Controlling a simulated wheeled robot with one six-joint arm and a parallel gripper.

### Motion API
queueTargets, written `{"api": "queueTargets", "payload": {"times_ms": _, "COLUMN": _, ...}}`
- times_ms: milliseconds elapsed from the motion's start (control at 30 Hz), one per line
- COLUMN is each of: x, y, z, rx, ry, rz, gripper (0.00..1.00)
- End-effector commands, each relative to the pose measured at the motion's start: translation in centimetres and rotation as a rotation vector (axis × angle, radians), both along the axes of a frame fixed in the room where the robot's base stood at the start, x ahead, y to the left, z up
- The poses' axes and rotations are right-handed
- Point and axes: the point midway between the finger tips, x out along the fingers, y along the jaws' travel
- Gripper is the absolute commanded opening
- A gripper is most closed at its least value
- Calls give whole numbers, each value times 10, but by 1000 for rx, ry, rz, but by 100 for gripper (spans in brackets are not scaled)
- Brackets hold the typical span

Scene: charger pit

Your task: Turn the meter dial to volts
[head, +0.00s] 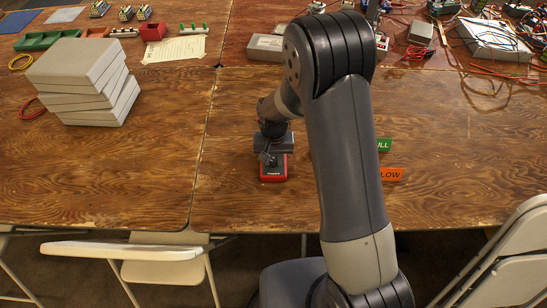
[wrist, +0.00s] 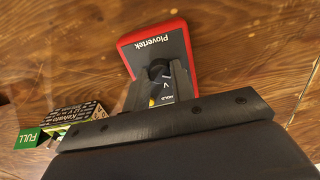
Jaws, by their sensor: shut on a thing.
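The red and black meter (head: 273,169) lies on the wooden table in front of my arm. In the wrist view the meter (wrist: 155,46) shows its "Plovertek" label and a dark round dial (wrist: 158,70). My gripper (head: 268,158) is over the meter in the head view. In the wrist view its two fingers (wrist: 160,76) are shut on the dial, one on each side. The fingers hide parts of the dial face. A "V" mark and a "HOLD" mark show below the dial, but I cannot tell which setting the dial points to.
A green "FULL" card (wrist: 32,138) lies beside a printed box (wrist: 75,120). An orange "LOW" card (head: 391,174) lies right of my arm. Stacked grey boxes (head: 85,80) stand at left. The table around the meter's left is clear.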

Motion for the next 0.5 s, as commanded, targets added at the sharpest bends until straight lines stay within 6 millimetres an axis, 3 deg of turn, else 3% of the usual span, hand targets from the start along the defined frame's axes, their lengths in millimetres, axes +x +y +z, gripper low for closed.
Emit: {"api": "queueTargets", "payload": {"times_ms": 500, "x": 0, "y": 0, "z": -2, "rx": 1, "ry": -2, "rz": -106, "gripper": 0}}
